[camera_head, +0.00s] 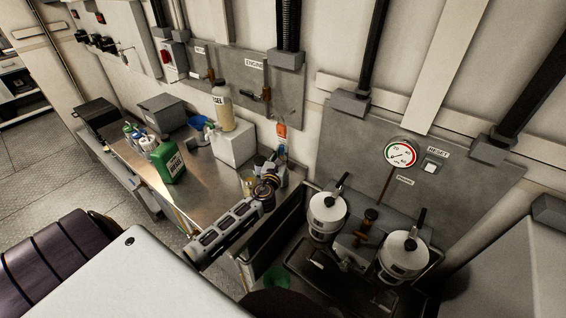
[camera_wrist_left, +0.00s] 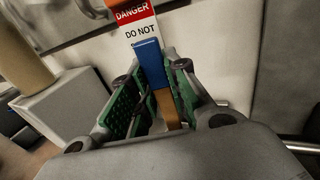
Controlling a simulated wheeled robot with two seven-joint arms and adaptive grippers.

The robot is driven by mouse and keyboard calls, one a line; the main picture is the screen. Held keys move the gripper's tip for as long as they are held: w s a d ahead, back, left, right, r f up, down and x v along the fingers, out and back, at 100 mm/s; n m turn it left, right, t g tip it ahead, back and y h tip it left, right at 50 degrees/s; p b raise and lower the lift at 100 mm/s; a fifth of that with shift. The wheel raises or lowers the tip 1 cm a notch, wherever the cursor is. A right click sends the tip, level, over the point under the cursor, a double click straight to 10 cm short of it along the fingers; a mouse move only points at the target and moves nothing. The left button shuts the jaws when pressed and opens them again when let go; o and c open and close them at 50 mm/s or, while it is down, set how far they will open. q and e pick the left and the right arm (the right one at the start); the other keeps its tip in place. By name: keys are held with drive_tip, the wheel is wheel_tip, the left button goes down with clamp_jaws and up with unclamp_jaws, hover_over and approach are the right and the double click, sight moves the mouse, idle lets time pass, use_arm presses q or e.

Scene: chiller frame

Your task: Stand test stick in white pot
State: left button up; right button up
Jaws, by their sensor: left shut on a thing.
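The test stick (camera_wrist_left: 150,62), blue at its upper end and brown lower down, stands between the green-padded fingers of my left gripper (camera_wrist_left: 155,95). My left gripper is shut on it and holds it near upright. In the head view my left gripper (camera_head: 268,172) is over the right end of the steel bench, where the stick is too small to make out. I cannot tell for sure which thing is the white pot; a small white container (camera_head: 149,143) stands among bottles on the bench. My right gripper is not in view.
A white box (camera_head: 233,145) carrying a labelled bottle (camera_head: 222,106) stands behind the gripper. A green can (camera_head: 168,162) is on the left of the steel bench (camera_head: 200,192). Two white lidded vessels (camera_head: 327,214) (camera_head: 403,256) are at right. A danger tag (camera_wrist_left: 136,22) hangs behind the stick.

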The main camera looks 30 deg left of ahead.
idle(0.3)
use_arm(q)
drive_tip(key=shift+f+b, duration=0.6)
drive_tip(key=shift+f, duration=0.95)
drive_tip(key=shift+w+f, duration=0.4)
drive_tip(key=shift+w, duration=0.05)
drive_tip(key=shift+f, duration=0.15)
drive_tip(key=o, duration=0.8)
drive_tip(key=shift+s, duration=0.1)
